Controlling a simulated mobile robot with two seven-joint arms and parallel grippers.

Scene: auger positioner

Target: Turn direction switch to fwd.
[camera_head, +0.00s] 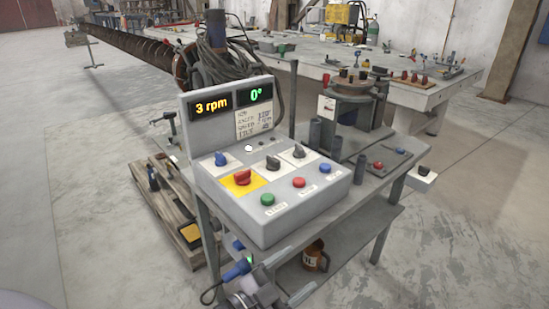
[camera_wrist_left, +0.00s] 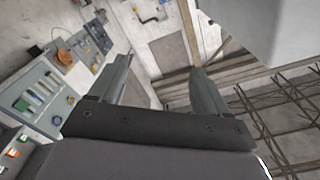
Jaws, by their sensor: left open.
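The grey control box (camera_head: 262,229) stands on a metal cart and carries the switches. It has a blue knob (camera_head: 221,159), a red knob (camera_head: 242,177) on a yellow plate, a grey knob (camera_head: 273,162) and a dark knob (camera_head: 299,151). The labels are too small to tell which is the direction switch. My right gripper is out of view.
Displays read 3 rpm and 0°. Dark cylinders (camera_head: 315,132) stand right of the box. A wooden pallet (camera_head: 165,205) lies left.

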